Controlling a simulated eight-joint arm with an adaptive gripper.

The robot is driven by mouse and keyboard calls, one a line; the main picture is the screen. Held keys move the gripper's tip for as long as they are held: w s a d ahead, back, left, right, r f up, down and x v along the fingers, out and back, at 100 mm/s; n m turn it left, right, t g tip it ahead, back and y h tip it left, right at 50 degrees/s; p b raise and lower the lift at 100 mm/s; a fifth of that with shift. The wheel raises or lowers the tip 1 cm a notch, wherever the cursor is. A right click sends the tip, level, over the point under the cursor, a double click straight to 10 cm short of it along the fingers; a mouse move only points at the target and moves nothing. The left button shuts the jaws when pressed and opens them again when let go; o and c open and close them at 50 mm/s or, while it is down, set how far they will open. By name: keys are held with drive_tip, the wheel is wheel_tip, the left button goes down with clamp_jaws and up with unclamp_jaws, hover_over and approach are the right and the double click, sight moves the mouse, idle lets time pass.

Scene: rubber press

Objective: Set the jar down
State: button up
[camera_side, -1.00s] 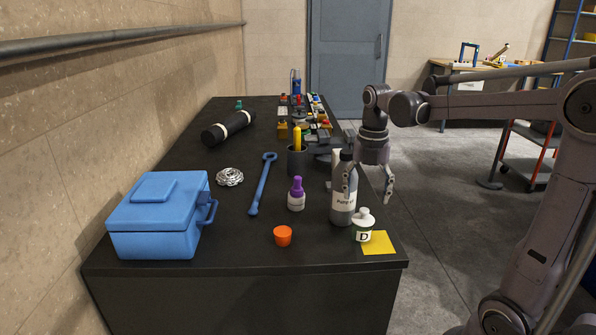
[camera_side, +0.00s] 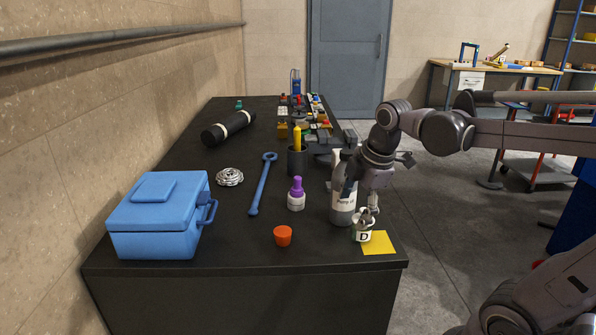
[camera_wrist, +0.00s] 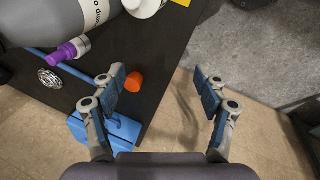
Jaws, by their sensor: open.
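The jar is a small pot with a white top and a "D" label (camera_side: 362,236). It stands upright on the dark bench next to a yellow square (camera_side: 380,243), its top partly hidden behind my gripper. My gripper (camera_side: 362,202) is over the jar's area in the side view, close to the grey bottle. In the wrist view my gripper (camera_wrist: 162,80) is open with nothing between its fingers. There the white jar (camera_wrist: 147,5) is cut by the top edge, beyond the fingers. Whether a finger touches the jar, I cannot tell.
A grey labelled bottle (camera_side: 343,213) stands just left of the jar. A purple-capped bottle (camera_side: 296,197), an orange cup (camera_side: 283,236), a blue wrench (camera_side: 260,187) and a blue toolbox (camera_side: 157,222) are further left. The bench's right edge is close to the yellow square.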

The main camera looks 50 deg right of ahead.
drive_tip(key=s+a+f+m+t, duration=0.3)
drive_tip(key=a+m, duration=0.4)
drive_tip(key=m, duration=0.5)
drive_tip(key=shift+f+t+y, duration=0.4)
drive_tip(key=shift+f, duration=0.2)
